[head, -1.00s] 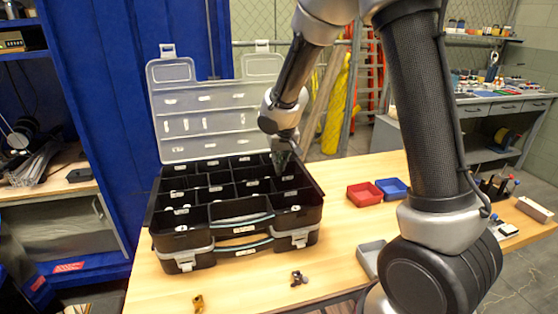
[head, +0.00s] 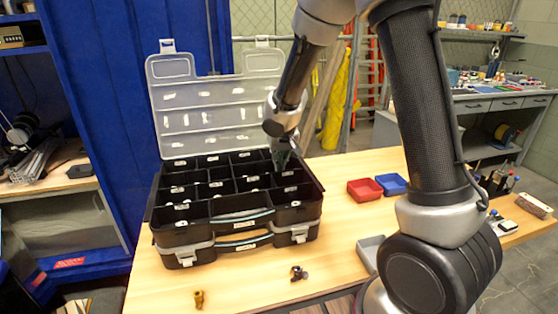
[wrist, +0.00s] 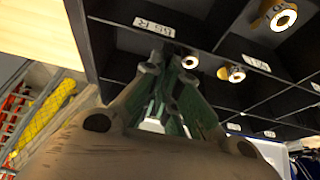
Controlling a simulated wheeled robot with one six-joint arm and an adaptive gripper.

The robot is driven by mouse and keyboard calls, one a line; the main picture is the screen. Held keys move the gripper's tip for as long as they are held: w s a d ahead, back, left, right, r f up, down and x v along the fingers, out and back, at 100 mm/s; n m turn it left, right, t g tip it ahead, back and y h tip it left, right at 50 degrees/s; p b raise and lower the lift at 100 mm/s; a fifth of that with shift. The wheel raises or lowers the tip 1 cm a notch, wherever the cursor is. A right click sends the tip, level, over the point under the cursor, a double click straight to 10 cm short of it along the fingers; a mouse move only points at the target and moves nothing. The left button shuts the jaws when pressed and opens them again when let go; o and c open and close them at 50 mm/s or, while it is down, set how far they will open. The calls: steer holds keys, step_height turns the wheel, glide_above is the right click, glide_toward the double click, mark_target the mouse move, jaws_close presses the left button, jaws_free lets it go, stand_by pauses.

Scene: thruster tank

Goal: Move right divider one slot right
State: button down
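The black organizer case (head: 183,238) stands open on the wooden table, with its clear lid (head: 205,97) raised behind it. Thin black dividers split the inside into several compartments with small white labels. My gripper (head: 282,161) points down into the right-hand compartments. In the wrist view my green gripper fingers (wrist: 171,75) reach in among the black compartment walls (wrist: 113,66). The fingers are close to each other, and I cannot tell whether a divider is between them. The right divider cannot be clearly singled out, as my fingers partly hide that area.
A red bin (head: 364,190) and a blue bin (head: 391,184) stand right of the case. A grey tray (head: 369,252) is near my arm. A brass fitting (head: 198,299) and a dark fitting (head: 298,273) lie in front. Brass fittings (wrist: 283,18) sit inside some compartments.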

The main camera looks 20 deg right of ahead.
steer(key=shift+f, duration=0.35)
steer(key=shift+f, duration=0.25)
steer(key=c, duration=1.6)
jaws_free()
steer(key=shift+o, duration=0.2)
steer(key=shift+r, duration=0.1)
